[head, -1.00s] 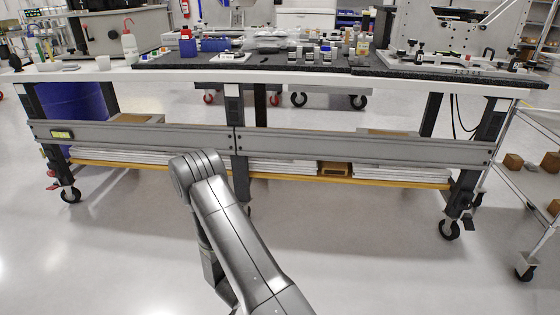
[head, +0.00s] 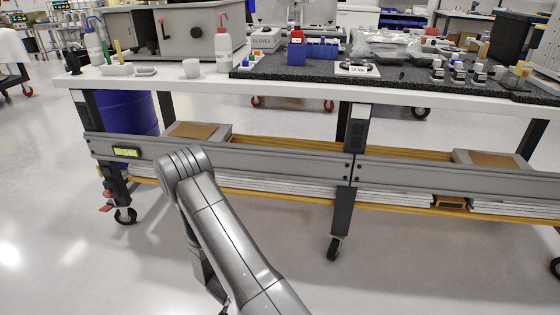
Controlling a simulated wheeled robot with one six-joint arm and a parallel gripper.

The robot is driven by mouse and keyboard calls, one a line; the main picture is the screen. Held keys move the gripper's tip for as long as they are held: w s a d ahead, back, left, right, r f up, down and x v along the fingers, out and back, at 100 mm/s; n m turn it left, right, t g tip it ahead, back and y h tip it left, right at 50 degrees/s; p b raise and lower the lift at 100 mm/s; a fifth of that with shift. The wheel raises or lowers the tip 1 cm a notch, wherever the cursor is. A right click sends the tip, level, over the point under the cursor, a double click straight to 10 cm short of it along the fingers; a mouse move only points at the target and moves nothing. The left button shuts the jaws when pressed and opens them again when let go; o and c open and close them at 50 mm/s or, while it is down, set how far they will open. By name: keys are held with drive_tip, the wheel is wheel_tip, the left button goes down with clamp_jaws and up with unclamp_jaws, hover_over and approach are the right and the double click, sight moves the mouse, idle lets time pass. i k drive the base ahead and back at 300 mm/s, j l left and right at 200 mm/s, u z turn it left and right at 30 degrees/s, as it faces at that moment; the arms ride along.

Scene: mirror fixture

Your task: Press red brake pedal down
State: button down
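A red brake pedal (head: 106,208) sticks out to the left of the black caster (head: 125,216) under the workbench's left front leg. It is small here, and I cannot tell whether it is up or down. Another small red part (head: 107,194) shows just above it, against the leg. My grey arm rises from the bottom edge and bends at an elbow in front of the bench's grey beam. My gripper cannot be made out in this view. The arm is well to the right of the pedal in the picture.
The long workbench (head: 205,84) spans the view, with bottles and boxes on top. Its grey front beam (head: 260,164) and lower shelf lie behind my arm. A blue drum (head: 128,112) stands under its left end. The floor in front and at left is clear.

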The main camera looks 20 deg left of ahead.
sight(106, 208)
drive_tip(key=i+j, duration=0.15)
drive_tip(key=j, duration=0.4)
drive_tip(key=i+j+u, duration=0.1)
drive_tip(key=j, duration=0.5)
drive_tip(key=i+j, duration=0.15)
drive_tip(key=j, duration=0.4)
drive_tip(key=i+j, duration=0.2)
drive_tip(key=j, duration=0.35)
drive_tip(key=i+j+u, duration=0.1)
drive_tip(key=j, duration=0.45)
drive_tip(key=i+j, duration=0.2)
drive_tip(key=j, duration=0.35)
drive_tip(key=i+j+u, duration=0.1)
drive_tip(key=j, duration=0.45)
drive_tip(key=i+j, duration=0.25)
drive_tip(key=j, duration=0.25)
